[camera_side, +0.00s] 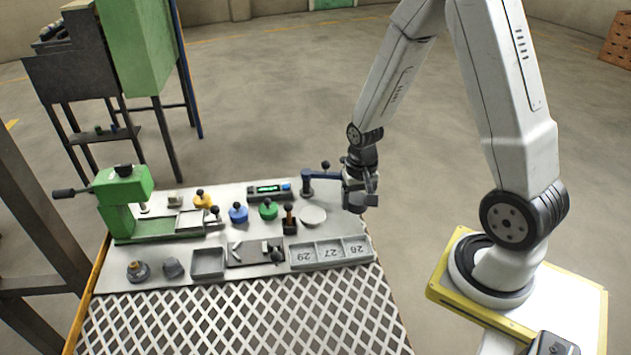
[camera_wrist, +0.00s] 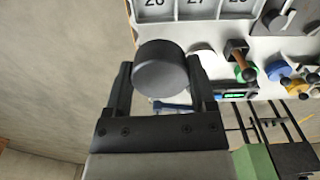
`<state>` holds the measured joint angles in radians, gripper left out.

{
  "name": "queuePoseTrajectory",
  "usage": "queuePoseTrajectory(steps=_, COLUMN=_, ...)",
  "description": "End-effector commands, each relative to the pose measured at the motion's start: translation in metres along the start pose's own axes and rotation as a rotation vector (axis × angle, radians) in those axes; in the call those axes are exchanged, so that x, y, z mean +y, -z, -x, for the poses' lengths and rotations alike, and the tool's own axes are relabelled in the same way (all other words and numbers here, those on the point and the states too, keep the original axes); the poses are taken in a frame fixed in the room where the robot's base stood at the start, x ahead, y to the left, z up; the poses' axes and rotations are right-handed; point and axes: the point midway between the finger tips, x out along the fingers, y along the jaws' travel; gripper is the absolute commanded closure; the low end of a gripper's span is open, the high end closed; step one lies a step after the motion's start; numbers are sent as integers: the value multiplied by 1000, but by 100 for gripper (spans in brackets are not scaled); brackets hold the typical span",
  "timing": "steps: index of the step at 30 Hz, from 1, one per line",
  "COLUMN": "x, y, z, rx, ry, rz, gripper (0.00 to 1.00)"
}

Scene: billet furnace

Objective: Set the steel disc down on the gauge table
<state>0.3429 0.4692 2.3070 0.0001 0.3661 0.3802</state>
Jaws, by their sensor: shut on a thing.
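The steel disc (camera_wrist: 160,67) is a thick dark grey round piece. In the wrist view it sits between the two fingers of my gripper (camera_wrist: 161,88), which is shut on it. In the side view my gripper (camera_side: 360,198) is in the air at the right edge of the bench; the disc is hard to make out there. A pale round plate (camera_side: 312,215), which looks like the gauge table, lies on the bench to the left of my gripper, apart from it. It is partly hidden behind the disc and a finger in the wrist view (camera_wrist: 201,48).
A blue arm with a black knob (camera_side: 320,176) stands close left of my gripper. A numbered three-part tray (camera_side: 330,265) lies at the bench front. Blue (camera_side: 238,212) and green (camera_side: 268,208) knobbed pieces and a green press (camera_side: 122,200) stand farther left.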

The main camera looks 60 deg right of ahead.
Motion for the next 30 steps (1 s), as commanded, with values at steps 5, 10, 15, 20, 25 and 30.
queuePoseTrajectory(steps=5, x=-10, y=4, z=3, rx=1, ry=0, rz=109, gripper=100)
queuePoseTrajectory(steps=10, x=-13, y=5, z=4, rx=1, ry=0, rz=138, gripper=100)
queuePoseTrajectory(steps=15, x=-14, y=7, z=2, rx=2, ry=1, rz=137, gripper=100)
queuePoseTrajectory(steps=20, x=-19, y=17, z=-2, rx=2, ry=1, rz=136, gripper=100)
queuePoseTrajectory(steps=25, x=-29, y=35, z=-12, rx=1, ry=0, rz=135, gripper=100)
queuePoseTrajectory(steps=30, x=-40, y=56, z=-22, rx=2, ry=1, rz=135, gripper=100)
